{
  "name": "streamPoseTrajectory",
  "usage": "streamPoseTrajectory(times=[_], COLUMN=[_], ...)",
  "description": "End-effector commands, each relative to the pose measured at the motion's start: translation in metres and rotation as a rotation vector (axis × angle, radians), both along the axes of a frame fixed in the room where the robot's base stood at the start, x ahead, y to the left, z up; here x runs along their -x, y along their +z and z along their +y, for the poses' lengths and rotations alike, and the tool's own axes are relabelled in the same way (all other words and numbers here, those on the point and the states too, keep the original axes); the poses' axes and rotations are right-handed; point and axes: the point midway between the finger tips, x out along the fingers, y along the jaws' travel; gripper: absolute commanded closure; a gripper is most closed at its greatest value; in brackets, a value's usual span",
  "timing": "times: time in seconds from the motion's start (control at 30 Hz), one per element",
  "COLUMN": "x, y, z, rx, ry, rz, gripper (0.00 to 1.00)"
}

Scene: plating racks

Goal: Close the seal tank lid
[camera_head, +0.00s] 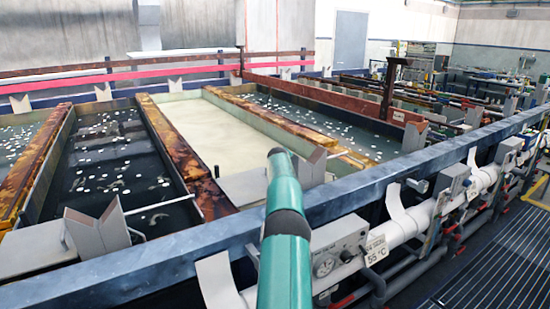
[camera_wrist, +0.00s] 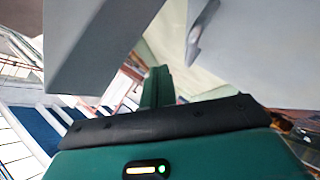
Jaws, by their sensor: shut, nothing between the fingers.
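Several open tanks stand in a row in the head view. The middle one (camera_head: 262,136) holds pale cream liquid; the one to its left (camera_head: 105,160) holds dark liquid with white floating pieces. I cannot pick out a lid surely, nor tell which tank is the seal tank. A label reading 55 °C (camera_head: 376,249) hangs on the front pipe. In the wrist view my gripper (camera_wrist: 156,85) is shut and empty, its green fingers together beyond a black bar. Large grey surfaces (camera_wrist: 100,45) are close above it; contact is unclear. In the head view my green arm hides its end.
A blue front rail (camera_head: 150,251) runs across the near side. Grey V-shaped supports (camera_head: 97,233) stand along it. A white pipe (camera_head: 405,226) with gauges and valves runs below. A dark upright post (camera_head: 388,90) rises at the right. A grated walkway (camera_head: 485,255) lies lower right.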

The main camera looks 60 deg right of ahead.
Motion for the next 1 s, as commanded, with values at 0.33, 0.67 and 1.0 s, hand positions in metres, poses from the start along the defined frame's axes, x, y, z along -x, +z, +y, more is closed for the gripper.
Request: streamPoseTrajectory(times=[0.33, 0.67, 1.0], x=[0.007, 0.007, 0.003], y=[-0.021, -0.022, -0.012], z=[-0.010, -0.010, -0.006], rx=[0.000, 0.000, 0.002], ry=[-0.002, -0.001, 0.001], rz=[0.001, 0.001, 0.000], gripper=[1.00, 1.00, 1.00])
